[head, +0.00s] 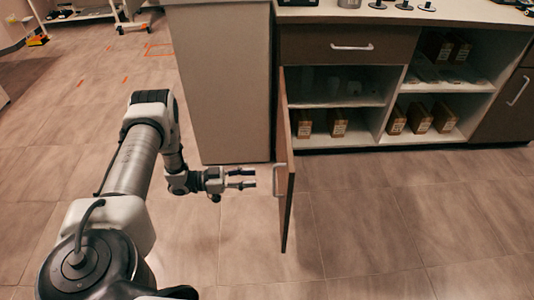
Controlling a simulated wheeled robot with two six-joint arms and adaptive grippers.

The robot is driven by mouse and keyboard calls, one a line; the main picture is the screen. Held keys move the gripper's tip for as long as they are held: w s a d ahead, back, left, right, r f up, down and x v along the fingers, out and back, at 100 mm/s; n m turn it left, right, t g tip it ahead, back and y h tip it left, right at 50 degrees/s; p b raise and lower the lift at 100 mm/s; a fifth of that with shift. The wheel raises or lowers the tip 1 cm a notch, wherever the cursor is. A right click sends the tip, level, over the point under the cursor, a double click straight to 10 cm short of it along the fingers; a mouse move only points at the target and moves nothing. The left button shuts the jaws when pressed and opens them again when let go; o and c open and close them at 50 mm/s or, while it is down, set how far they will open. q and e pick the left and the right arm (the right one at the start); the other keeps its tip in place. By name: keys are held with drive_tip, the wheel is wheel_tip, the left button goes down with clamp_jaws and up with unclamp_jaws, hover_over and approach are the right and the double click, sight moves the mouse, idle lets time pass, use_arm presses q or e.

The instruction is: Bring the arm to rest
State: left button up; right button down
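My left arm reaches in from the left of the head view. Its gripper (243,178) is open and empty, its two fingers pointing right with a gap between them. It is in front of the cabinet, just left of the open cabinet door (288,205). The door swings out toward me and has a pale handle (277,180) on its left face. The fingertips look close to that handle but apart from it. My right gripper is not in view.
The cabinet shows a closed drawer (300,45) above open shelves holding several brown boxes (337,122). A beige side panel (223,90) stands behind my gripper. Small dark items (402,4) sit on the counter. The tiled floor (400,225) at right is clear.

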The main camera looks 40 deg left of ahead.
use_arm(q)
drive_tip(key=shift+v, duration=1.75)
